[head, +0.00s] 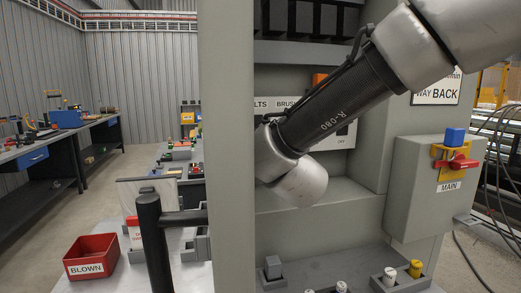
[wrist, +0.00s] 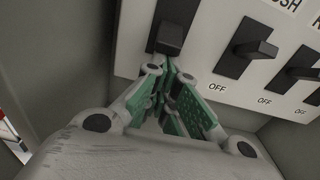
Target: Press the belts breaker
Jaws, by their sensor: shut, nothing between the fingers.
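The belts breaker (wrist: 172,36) is the leftmost black lever on the white panel in the wrist view. Its own label is out of that view. In the head view, the panel's partly covered label reads "LTS", with "BRUSH" beside it; my arm hides the lever there. My gripper (wrist: 172,72) is shut and empty, its green-padded fingers close together. The fingertips are just below the belts lever in the wrist picture; I cannot tell whether they touch it. My gripper is hidden in the head view.
The brush breaker (wrist: 250,50) and another black breaker (wrist: 302,70) stand close to the right, above "OFF" marks. A grey box (head: 436,185) marked "MAIN" carries a red handle. A grey cabinet post (head: 226,140) stands left of my arm.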

